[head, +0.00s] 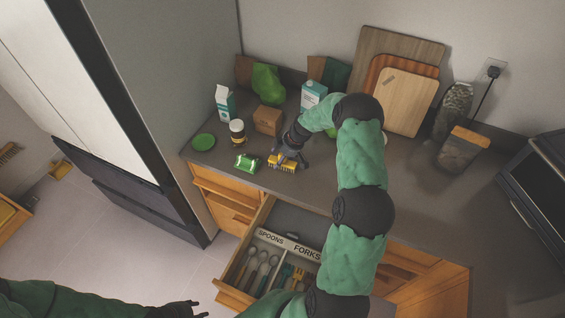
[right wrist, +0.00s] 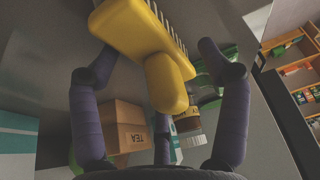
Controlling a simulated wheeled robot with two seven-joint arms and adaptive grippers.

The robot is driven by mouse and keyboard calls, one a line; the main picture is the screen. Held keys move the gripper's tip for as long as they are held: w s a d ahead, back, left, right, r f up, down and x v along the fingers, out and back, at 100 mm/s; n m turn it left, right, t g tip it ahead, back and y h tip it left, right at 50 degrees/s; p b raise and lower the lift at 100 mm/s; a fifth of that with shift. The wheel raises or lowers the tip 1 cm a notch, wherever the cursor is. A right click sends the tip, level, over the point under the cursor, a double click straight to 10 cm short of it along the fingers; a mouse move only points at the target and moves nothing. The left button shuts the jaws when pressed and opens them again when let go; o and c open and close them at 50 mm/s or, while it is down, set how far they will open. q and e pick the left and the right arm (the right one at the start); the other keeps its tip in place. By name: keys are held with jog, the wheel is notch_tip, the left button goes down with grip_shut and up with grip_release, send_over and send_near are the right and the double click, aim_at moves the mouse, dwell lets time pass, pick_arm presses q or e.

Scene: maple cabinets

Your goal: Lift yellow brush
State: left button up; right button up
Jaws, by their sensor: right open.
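The yellow brush (head: 287,166) lies on the grey counter near its front edge. In the right wrist view the yellow brush (right wrist: 140,40) shows a rounded handle end and a row of pale bristles. My right gripper (head: 285,155) is at the brush from above. In the right wrist view its fingers (right wrist: 155,62) are spread, with the brush between and beyond them; I cannot tell whether they touch it. My left gripper (head: 187,309) is low at the left, away from the counter; its fingers are too small to judge.
A green-and-white item (head: 247,162) lies left of the brush. A jar (head: 237,132), a brown box (head: 268,121) and cartons stand behind. An open cutlery drawer (head: 256,241) juts out below the counter. Cutting boards (head: 408,100) lean at the back wall. The counter's right part has free room.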

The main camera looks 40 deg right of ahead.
jog(key=shift+a+f, duration=0.1)
jog(key=shift+f, duration=0.05)
jog(key=c, duration=1.3)
jog(key=shift+r, duration=0.2)
